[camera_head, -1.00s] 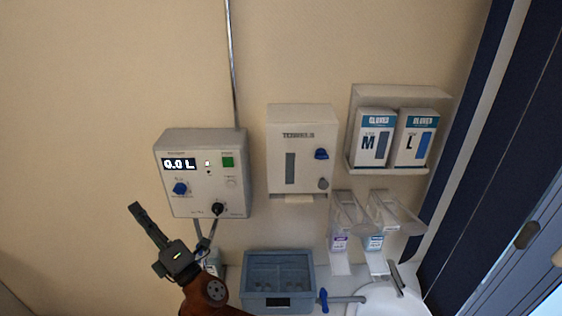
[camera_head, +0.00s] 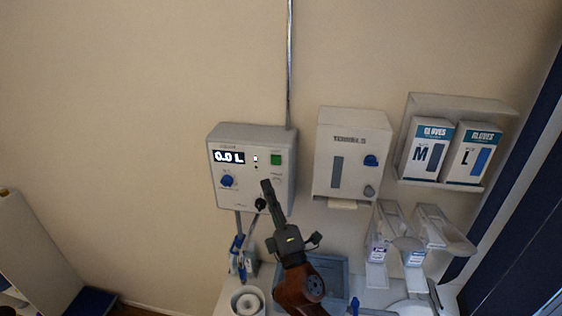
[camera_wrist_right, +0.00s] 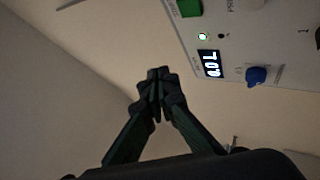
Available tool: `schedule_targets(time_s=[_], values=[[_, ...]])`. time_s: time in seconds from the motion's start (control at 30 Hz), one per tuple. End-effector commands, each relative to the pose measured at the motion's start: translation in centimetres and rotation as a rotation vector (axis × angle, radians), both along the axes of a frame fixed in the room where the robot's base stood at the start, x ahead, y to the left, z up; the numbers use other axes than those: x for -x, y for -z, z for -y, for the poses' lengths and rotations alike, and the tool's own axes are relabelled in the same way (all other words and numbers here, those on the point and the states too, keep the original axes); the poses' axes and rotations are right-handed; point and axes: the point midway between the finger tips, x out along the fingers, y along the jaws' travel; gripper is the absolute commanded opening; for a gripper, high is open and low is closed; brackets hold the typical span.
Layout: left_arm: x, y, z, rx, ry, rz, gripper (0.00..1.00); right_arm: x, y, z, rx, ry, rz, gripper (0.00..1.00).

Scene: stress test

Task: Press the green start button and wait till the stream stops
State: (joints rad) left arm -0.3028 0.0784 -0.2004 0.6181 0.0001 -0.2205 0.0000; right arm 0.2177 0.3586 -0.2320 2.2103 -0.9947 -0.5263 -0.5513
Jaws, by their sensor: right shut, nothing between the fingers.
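A grey wall-mounted control box (camera_head: 240,135) has a lit display (camera_head: 229,157) that appears to read 0.0 L. Its green button (camera_head: 276,160) is at the upper right of the front, and a blue knob (camera_head: 226,181) sits below the display. The button also shows at the top of the right wrist view (camera_wrist_right: 190,8). My right gripper (camera_head: 266,184) is shut and empty, its tip in front of the box's lower part, below the button in the picture. In the right wrist view its closed fingertips (camera_wrist_right: 158,75) are apart from the button. My left gripper is not in view.
A towel dispenser (camera_head: 350,123) and a glove-box holder (camera_head: 462,104) hang to the right. Bottle dispensers (camera_head: 378,252) hang below them. A blue-grey basin (camera_head: 335,266) is partly behind my right arm. A white roll-like object (camera_head: 247,302) stands left of it.

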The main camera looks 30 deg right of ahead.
Motion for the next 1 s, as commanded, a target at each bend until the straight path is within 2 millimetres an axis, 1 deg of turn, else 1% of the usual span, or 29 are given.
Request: schedule_targets(time_s=[0.23, 0.37, 0.8, 1.0], values=[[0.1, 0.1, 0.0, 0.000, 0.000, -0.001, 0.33, -0.1, 0.0, 0.2, 0.001, 0.002, 0.000, 0.00], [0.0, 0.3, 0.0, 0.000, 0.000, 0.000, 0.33, -0.8, 0.1, 0.7, 0.003, 0.003, 0.000, 0.00], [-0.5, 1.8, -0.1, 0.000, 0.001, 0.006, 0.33, -5.4, 0.1, 4.2, 0.001, 0.002, 0.000, 0.00], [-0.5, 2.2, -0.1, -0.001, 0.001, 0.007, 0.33, -6.6, 0.1, 5.1, 0.001, 0.002, 0.000, 0.00]])
